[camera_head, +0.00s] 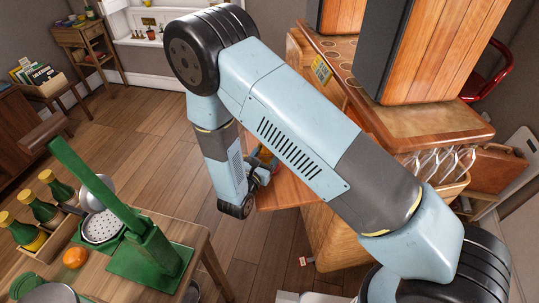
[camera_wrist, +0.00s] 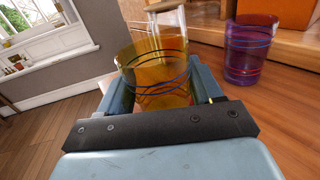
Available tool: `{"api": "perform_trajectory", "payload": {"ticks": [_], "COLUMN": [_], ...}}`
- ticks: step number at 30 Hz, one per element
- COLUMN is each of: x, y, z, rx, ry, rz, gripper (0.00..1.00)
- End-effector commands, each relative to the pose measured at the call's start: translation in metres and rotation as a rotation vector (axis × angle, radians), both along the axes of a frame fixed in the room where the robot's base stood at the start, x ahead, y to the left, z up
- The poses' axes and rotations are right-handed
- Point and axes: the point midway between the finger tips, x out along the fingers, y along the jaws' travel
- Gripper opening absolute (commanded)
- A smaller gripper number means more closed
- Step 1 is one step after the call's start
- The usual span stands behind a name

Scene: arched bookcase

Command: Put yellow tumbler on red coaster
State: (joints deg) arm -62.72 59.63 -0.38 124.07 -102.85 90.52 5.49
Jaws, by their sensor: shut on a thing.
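The yellow tumbler (camera_wrist: 155,78) is see-through with dark rings around it. It stands roughly upright between the two fingers of my gripper (camera_wrist: 162,88) in the wrist view, and the gripper is shut on it. In the head view my gripper (camera_head: 262,172) is at the low wooden shelf of the bookcase, partly hidden by my arm. I cannot tell whether the tumbler touches the shelf.
A purple tumbler (camera_wrist: 248,48) with blue and red rings stands right of the yellow one on the wooden surface (camera_wrist: 275,105). A clear glass (camera_wrist: 168,22) is close behind the yellow tumbler. A table with a green press (camera_head: 150,255) stands at the lower left in the head view.

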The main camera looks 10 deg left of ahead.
Motion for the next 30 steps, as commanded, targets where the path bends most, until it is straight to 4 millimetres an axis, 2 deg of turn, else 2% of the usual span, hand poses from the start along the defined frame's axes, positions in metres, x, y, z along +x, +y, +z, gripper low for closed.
{"api": "perform_trajectory", "payload": {"ticks": [1, 2, 9, 19, 30], "x": [0.000, 0.000, 0.000, -0.002, -0.053], "y": [0.000, 0.000, 0.000, 0.001, 0.014], "z": [-0.001, -0.001, -0.001, 0.001, 0.001], "rx": [0.000, 0.000, 0.000, 0.000, -0.002], "ry": [0.000, 0.000, 0.000, 0.001, 0.000], "rz": [0.000, 0.000, 0.000, 0.001, 0.003], "gripper": [0.28, 0.67, 0.90, 0.91, 0.91]}}
